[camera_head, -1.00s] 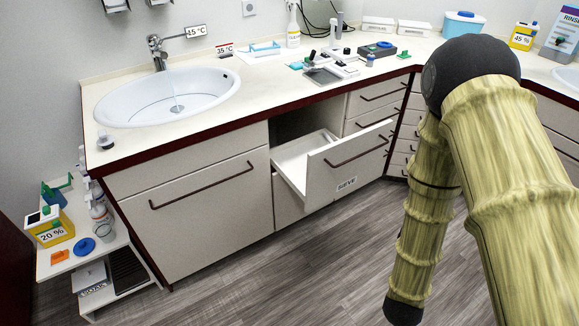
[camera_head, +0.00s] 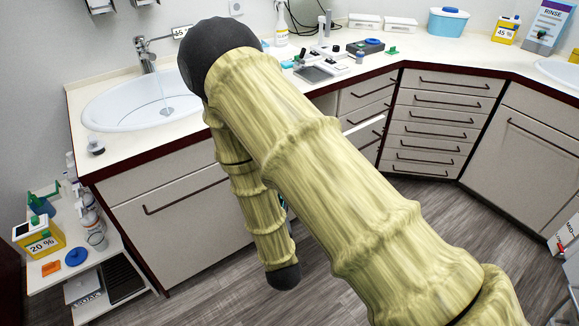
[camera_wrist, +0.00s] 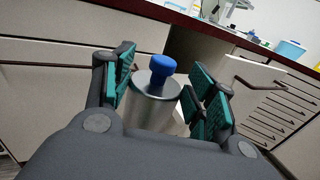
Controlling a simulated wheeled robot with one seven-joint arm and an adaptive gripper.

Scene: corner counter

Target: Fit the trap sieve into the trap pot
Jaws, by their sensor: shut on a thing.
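In the wrist view my gripper (camera_wrist: 162,92) is shut on a steel cylinder with a blue knob on top, which looks like the trap sieve (camera_wrist: 152,98). Its lower part is hidden by the gripper body. It stands between the teal finger pads, tilted slightly in the picture. In the head view my arm hides the sieve and nearly all of the gripper. I cannot identify the trap pot for certain. A small clear container with a dark top (camera_head: 96,147) stands on the counter's left end, beside the sink.
The open drawer (camera_head: 365,124) is mostly behind my arm; its front shows in the wrist view (camera_wrist: 248,82). Water runs into the sink (camera_head: 125,112). A low side shelf (camera_head: 60,268) holds bottles and a yellow 20 % box (camera_head: 38,238).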

